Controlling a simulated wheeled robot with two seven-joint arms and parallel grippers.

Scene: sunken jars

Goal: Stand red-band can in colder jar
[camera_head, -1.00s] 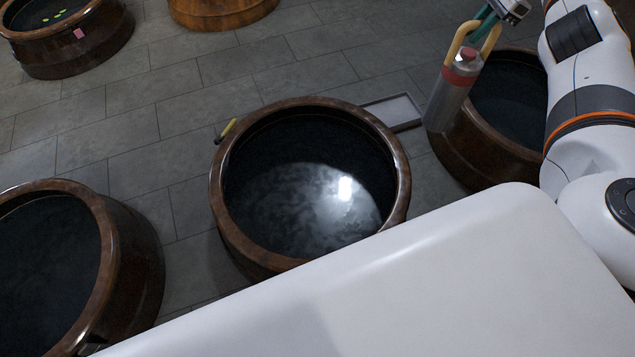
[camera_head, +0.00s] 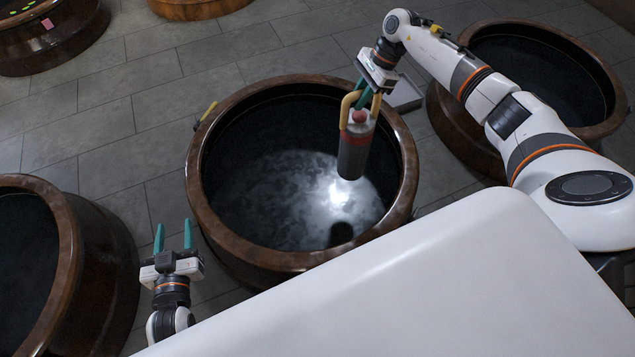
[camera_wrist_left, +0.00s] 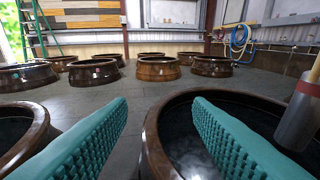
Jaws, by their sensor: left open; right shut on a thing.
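The can (camera_head: 355,152) is a grey cylinder with a red band near its top and a yellow handle. My right gripper (camera_head: 367,95) is shut on the can's handle. The can hangs about upright over the right part of the middle jar (camera_head: 198,200), a round brown-rimmed jar with dark, partly frosty-looking contents. A dark round shadow lies below it. The can also shows at the right edge of the left wrist view (camera_wrist_left: 300,115). My left gripper (camera_head: 173,236) is open and empty, left of the middle jar. I cannot tell by sight which jar is colder.
Another jar (camera_head: 612,85) stands at the right behind my right arm, and one (camera_head: 68,240) at the left. More jars stand at the back. A small yellow-handled thing (camera_head: 207,112) is at the middle jar's left rim. A flat grey tray (camera_head: 405,95) lies behind it.

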